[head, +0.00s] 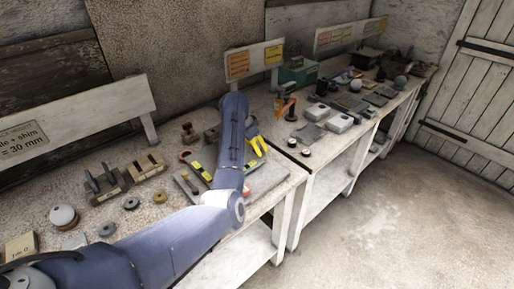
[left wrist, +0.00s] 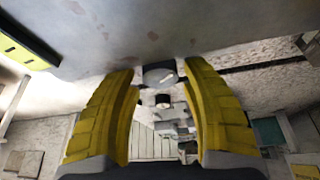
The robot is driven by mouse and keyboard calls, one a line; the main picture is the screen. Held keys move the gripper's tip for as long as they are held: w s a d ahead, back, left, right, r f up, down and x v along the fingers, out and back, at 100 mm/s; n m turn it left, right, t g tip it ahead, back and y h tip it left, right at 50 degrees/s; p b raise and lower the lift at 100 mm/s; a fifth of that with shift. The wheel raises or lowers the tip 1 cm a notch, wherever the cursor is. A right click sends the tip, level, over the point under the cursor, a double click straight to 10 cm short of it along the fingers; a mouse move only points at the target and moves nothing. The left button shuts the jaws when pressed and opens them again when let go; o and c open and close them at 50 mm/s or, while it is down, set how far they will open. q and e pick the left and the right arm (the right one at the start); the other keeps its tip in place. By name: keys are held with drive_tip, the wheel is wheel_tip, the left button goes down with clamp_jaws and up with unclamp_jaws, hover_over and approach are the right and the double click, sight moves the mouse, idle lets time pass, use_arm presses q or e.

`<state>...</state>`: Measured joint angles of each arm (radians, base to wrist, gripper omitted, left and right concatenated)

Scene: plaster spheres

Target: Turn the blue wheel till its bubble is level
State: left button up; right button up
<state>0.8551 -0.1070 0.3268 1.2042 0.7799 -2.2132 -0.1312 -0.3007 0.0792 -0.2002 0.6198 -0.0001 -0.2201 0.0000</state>
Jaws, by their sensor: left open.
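I cannot make out a blue wheel or a bubble in either view; my left arm covers part of the bench there. In the left wrist view the fingers of the left gripper (left wrist: 162,95) are apart. A small grey round part (left wrist: 159,75) shows between and beyond them; I cannot tell what it is. A dark bar with yellow marks (left wrist: 28,47) is at the upper left. My right gripper is not in view.
A white knob-like sphere (head: 63,216), a wooden block with slots (head: 147,168) and small discs stand on the near bench (head: 165,212).

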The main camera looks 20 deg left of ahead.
use_arm(q)
drive_tip(key=shift+w+f, duration=0.1)
drive_tip(key=shift+f, duration=0.25)
drive_tip(key=c, duration=1)
drive_tip(key=shift+n+t+y, duration=0.4)
drive_tip(key=shift+n+y, duration=0.1)
drive_tip(key=shift+n, duration=1.1)
drive_tip(key=o, duration=1)
drive_tip(key=v, duration=1.2)
